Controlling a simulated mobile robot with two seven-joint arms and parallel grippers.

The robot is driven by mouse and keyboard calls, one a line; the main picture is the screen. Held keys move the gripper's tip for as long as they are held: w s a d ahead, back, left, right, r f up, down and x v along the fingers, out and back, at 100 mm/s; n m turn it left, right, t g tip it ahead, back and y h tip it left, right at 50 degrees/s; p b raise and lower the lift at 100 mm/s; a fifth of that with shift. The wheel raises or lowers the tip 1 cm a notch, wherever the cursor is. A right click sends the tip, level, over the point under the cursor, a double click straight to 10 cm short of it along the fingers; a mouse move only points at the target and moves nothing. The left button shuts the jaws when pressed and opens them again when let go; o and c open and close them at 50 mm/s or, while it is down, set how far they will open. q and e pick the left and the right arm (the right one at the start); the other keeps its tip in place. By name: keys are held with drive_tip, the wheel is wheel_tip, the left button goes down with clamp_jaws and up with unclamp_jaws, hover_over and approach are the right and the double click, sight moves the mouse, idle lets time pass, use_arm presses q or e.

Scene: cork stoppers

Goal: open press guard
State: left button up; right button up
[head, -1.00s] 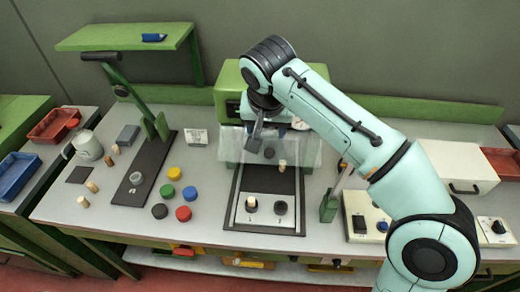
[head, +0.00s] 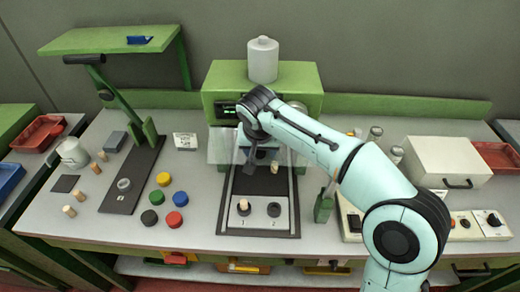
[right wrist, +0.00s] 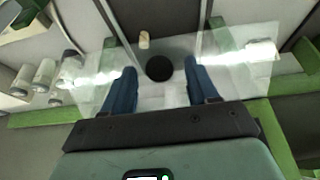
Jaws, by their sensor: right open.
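The press (head: 213,103) is a green machine at the middle back of the bench. Its guard (head: 221,148) is a clear panel hanging across the front, down over the work area. My right gripper (head: 258,162) is open in front of the guard, and my arm hides part of the panel. In the right wrist view the clear guard (right wrist: 248,75) spans the picture across the two blue fingers of my right gripper (right wrist: 160,68), with nothing held between them. I cannot tell whether the fingers touch the panel. My left gripper is not in view.
A dark slide (head: 256,186) with two numbered seats lies below the guard; seat 1 holds a cork (head: 243,205). A lever press (head: 126,110) stands left, with coloured caps (head: 180,198) beside it. A green post (head: 323,207) and a white box (head: 447,160) are to the right.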

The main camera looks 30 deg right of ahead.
clamp_jaws()
drive_tip(key=shift+r, duration=0.1)
idle(0.8)
